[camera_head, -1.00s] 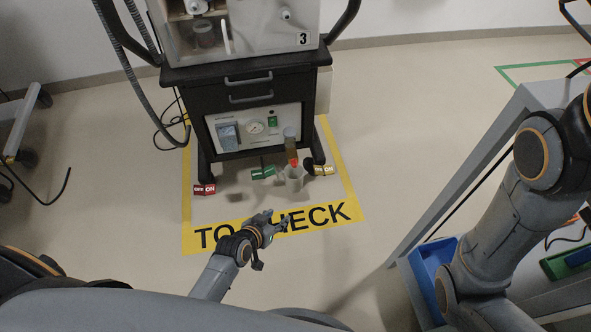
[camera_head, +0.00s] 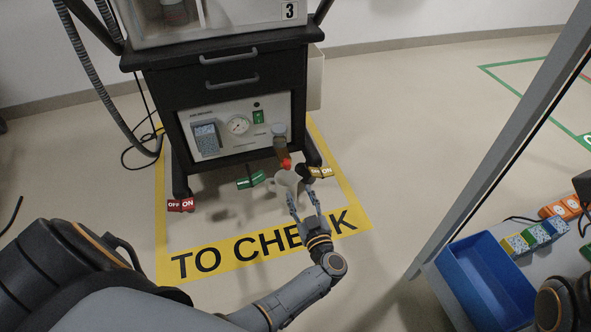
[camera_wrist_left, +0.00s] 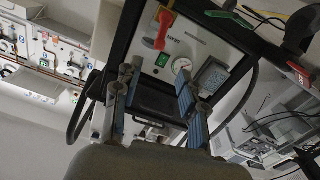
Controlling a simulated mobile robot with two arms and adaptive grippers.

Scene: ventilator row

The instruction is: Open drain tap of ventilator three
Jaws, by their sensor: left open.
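Ventilator three (camera_head: 222,90), a black cart with a "3" label (camera_head: 290,12), stands on the yellow "TO CHECK" floor frame. The drain tap (camera_head: 286,163) is a red piece at the bottom of a brownish bottle (camera_head: 280,141) on the cart's lower front. The tap also shows at the top of the left wrist view (camera_wrist_left: 164,28). A pale cup (camera_head: 284,182) stands below the tap. My left gripper (camera_head: 301,193) is open and empty, in front of the cup and lower in the picture than the tap. It partly hides the cup. My right gripper is out of view.
A green tag (camera_head: 250,181), a yellow tag (camera_head: 320,172) and a red OFF/ON tag (camera_head: 182,205) are near the cart's base. A blue tray (camera_head: 482,280) and coloured blocks (camera_head: 532,237) are on a grey surface at right.

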